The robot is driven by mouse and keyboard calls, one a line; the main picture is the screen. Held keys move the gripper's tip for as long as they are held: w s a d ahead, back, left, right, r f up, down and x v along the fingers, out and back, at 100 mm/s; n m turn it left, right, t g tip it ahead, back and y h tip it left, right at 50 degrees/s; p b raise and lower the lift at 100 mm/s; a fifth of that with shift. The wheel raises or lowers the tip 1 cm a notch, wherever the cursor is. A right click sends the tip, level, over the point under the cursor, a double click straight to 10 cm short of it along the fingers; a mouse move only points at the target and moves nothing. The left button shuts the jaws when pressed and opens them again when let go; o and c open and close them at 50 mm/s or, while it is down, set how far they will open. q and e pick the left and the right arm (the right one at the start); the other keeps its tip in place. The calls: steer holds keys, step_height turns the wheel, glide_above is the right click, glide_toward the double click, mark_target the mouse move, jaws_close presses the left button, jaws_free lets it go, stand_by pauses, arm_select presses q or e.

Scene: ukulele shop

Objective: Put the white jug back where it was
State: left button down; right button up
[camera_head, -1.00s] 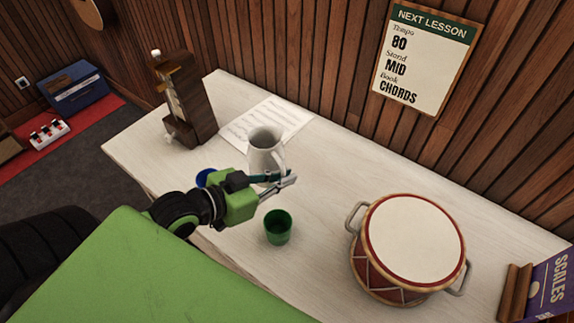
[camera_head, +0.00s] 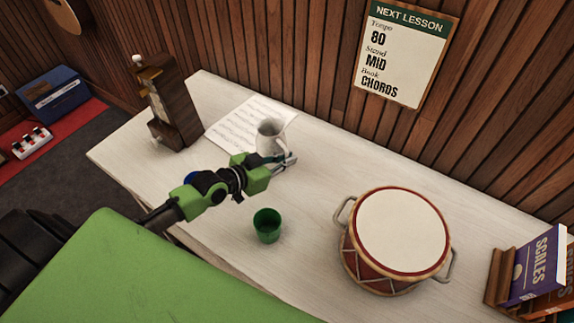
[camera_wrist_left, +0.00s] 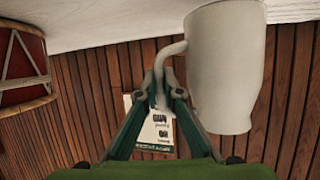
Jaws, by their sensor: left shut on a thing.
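The white jug (camera_head: 270,134) stands upright in the head view, in front of or over the near edge of the sheet music. In the left wrist view the jug (camera_wrist_left: 228,65) fills the upper right, seen upside down, with its handle between the fingers. My left gripper (camera_head: 288,162) is shut on the jug's handle; its fingertips also show in the left wrist view (camera_wrist_left: 164,93). I cannot tell whether the jug's base touches the table. My right gripper is not in view.
On the white table (camera_head: 215,225) are a green cup (camera_head: 267,225), a drum (camera_head: 400,235), sheet music (camera_head: 240,125), a wooden metronome-like device (camera_head: 168,100) and books (camera_head: 530,268). A blue cup (camera_head: 191,177) is mostly hidden behind my left arm. Bare table lies between jug and drum.

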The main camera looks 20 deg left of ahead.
arm_select(q)
steer(key=shift+w+a+f, duration=0.1)
steer(key=shift+w+f, duration=0.05)
steer(key=shift+w, duration=0.15)
steer(key=shift+f, duration=1.55)
steer(key=shift+b, duration=0.3)
steer(key=c, duration=2.2)
jaws_free()
steer(key=shift+s+f, duration=0.1)
steer(key=shift+f, duration=0.1)
steer(key=shift+r, duration=0.15)
steer(key=shift+v, duration=6)
